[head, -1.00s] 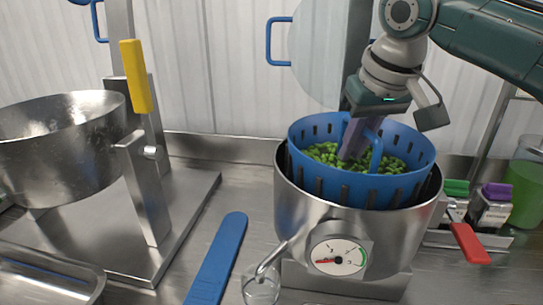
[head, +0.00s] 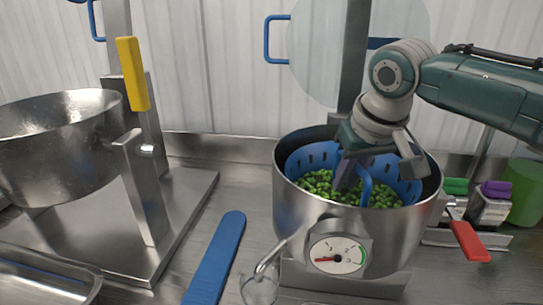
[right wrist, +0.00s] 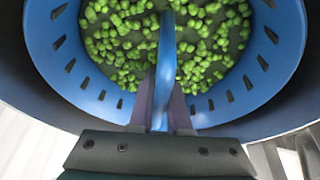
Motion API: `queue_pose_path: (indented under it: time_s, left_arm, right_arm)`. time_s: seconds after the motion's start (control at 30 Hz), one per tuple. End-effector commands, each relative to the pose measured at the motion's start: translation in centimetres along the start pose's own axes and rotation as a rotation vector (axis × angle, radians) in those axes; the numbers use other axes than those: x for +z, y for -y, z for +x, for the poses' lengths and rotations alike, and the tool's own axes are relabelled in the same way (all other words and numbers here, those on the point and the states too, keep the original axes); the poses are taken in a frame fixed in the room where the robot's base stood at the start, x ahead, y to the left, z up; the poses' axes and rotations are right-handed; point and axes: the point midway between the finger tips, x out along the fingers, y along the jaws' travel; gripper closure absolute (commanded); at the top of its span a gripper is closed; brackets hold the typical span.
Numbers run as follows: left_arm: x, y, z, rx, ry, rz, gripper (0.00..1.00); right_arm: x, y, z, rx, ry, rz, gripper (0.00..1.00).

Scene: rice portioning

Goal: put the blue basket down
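The blue basket (head: 311,157) sits low inside the steel pot (head: 310,215) in the head view, with its rim below the pot's rim. It holds green peas (head: 322,184). My right gripper (head: 350,178) reaches down into the basket at its blue handle (head: 366,187). In the right wrist view the fingers (right wrist: 160,108) stand on both sides of the handle (right wrist: 167,60) and look closed on it. Whether the basket rests on the pot's bottom is hidden. My left gripper is not in view.
A dial gauge (head: 337,256) and a spout (head: 272,257) are on the pot's front. A blue paddle (head: 216,258) lies left of it. A tilting steel pan (head: 60,150) with a yellow handle (head: 133,74) stands at left. A red-handled item (head: 469,241) is at right.

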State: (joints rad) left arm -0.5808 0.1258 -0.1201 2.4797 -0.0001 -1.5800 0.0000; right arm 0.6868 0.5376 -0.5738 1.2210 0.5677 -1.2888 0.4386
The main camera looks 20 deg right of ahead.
Motion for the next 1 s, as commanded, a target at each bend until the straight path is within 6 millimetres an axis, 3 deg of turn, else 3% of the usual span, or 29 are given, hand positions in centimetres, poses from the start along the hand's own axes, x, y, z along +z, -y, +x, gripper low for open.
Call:
queue_pose_path:
  time_s: [0.03, 0.23, 0.57, 0.77, 1.0]
  left_arm:
    - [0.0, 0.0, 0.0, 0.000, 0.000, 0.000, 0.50]
    - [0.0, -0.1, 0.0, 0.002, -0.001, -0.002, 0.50]
    - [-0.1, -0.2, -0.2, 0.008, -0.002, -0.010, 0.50]
    - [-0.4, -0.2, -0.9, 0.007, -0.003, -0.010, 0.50]
    - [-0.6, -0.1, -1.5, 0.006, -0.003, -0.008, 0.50]
  right_arm:
    - [0.0, 0.0, 0.0, 0.001, 0.000, 0.000, 0.79]
    - [0.0, 0.0, 0.0, 0.001, 0.000, 0.000, 0.56]
    - [-0.2, 0.0, -0.5, 0.000, -0.001, 0.000, 0.56]
    - [-0.3, 0.0, -3.3, -0.001, -0.003, -0.002, 0.56]
    - [-0.3, 0.0, -8.5, -0.002, -0.003, -0.001, 0.56]
